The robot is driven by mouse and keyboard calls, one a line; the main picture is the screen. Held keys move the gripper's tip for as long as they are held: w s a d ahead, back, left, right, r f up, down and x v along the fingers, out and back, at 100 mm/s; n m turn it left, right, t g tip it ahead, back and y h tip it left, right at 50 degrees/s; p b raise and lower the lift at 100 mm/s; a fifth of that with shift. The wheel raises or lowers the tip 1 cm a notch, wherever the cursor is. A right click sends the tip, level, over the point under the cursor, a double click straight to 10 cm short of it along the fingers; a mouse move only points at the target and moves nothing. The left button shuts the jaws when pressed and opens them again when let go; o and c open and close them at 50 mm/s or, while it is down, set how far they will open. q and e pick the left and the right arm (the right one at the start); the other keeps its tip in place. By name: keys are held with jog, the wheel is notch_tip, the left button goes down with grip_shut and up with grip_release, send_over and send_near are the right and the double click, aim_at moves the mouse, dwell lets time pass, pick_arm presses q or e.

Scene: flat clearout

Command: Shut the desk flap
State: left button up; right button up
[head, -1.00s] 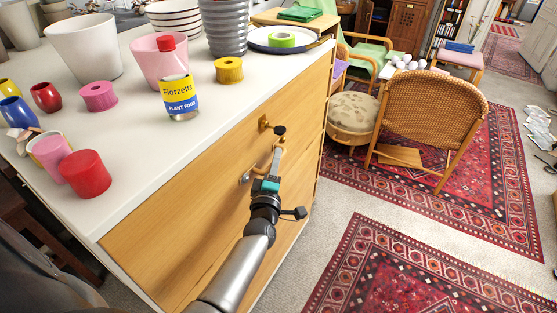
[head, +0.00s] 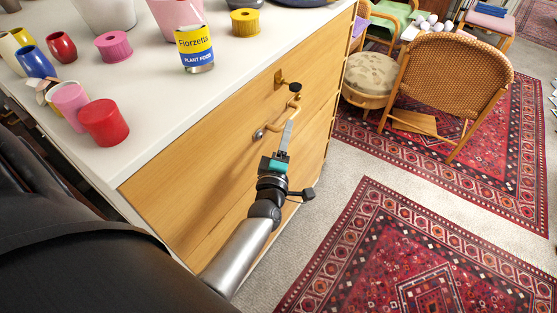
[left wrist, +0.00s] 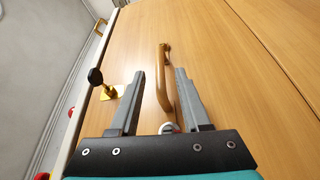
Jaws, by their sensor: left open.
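The desk's light wooden front (head: 215,150) stands upright below a white top, and it fills much of the left wrist view (left wrist: 215,60). I cannot tell which part of it is the flap. In the head view the left gripper (head: 288,128) partly covers the handle. My right gripper is not in view.
A brass latch plate (head: 279,79) with a black knob (head: 295,87) sits just above the handle. The white top (head: 165,100) carries a plant food can (head: 195,50), a red pot (head: 104,122) and several other pots. A wicker chair (head: 450,80) stands to the right on carpet.

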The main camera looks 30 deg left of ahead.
pick_arm(q)
jog(key=v, duration=0.9)
jog(key=shift+s, duration=0.1)
jog(key=s+d+f+m+g+h, duration=0.35)
jog(key=f+m, duration=0.25)
jog(key=f, duration=0.6)
jog(key=s+d+f+m+g+h, duration=0.35)
jog(key=d+f+m, duration=0.2)
jog(key=f, duration=0.55)
jog(key=s+a+f+m+g, duration=0.2)
jog(key=s+f+m+g, duration=0.2)
jog(key=s, duration=0.9)
jog(key=s+a+f+m+g, duration=0.2)
jog(key=s+f+m+g, duration=0.3)
jog(key=s+f, duration=0.6)
jog(key=shift+s+a+f+m+g+y, duration=0.2)
jog(key=shift+s+f+m+g+y, duration=0.1)
jog(key=shift+s+m, duration=0.8)
jog(key=shift+s, duration=0.15)
